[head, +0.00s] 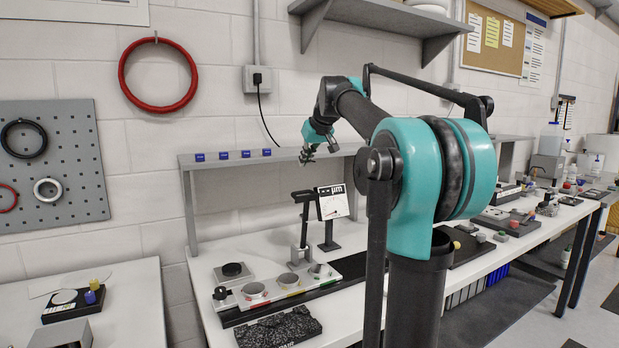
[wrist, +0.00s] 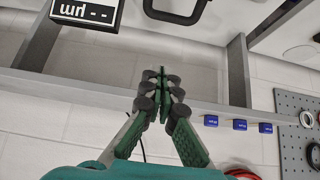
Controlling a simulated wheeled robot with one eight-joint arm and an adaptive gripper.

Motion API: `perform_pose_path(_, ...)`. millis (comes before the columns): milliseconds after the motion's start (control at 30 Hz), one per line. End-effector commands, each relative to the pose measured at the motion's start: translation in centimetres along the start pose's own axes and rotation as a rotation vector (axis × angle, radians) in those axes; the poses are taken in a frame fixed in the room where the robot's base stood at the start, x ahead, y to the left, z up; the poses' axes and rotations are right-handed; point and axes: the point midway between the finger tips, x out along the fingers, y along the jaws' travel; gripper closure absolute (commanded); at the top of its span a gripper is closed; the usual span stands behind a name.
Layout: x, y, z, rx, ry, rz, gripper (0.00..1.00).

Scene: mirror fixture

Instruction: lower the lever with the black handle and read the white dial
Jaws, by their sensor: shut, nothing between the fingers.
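The lever (head: 304,228) stands upright on the bench fixture, with its black handle (head: 303,196) at the top. The black handle also shows as a loop at the top of the wrist view (wrist: 176,12). The white dial (head: 333,205), marked "µm", stands on a dark post just right of the lever. Its lower-scale reading is too small to tell, and the wrist view shows only its labelled edge, upside down (wrist: 88,12). My gripper (head: 307,158) is shut and empty, above the handle and apart from it. Its green fingers meet in the wrist view (wrist: 163,78).
A grey shelf (head: 225,160) with several blue tags runs along the wall behind the fixture. A fixture plate (head: 270,291) with round pads lies in front of the lever, and a dark block (head: 278,328) lies nearer. My arm hides part of the bench to the right.

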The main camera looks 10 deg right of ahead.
Motion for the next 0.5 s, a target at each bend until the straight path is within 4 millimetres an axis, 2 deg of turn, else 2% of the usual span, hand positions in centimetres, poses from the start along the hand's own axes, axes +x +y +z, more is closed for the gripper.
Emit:
perform_pose_path(167,2.1,-0.1,0.0,-0.002,0.0,0.0,1.0)
perform_pose_path(500,8.4,0.0,0.0,-0.001,0.0,0.0,1.0)
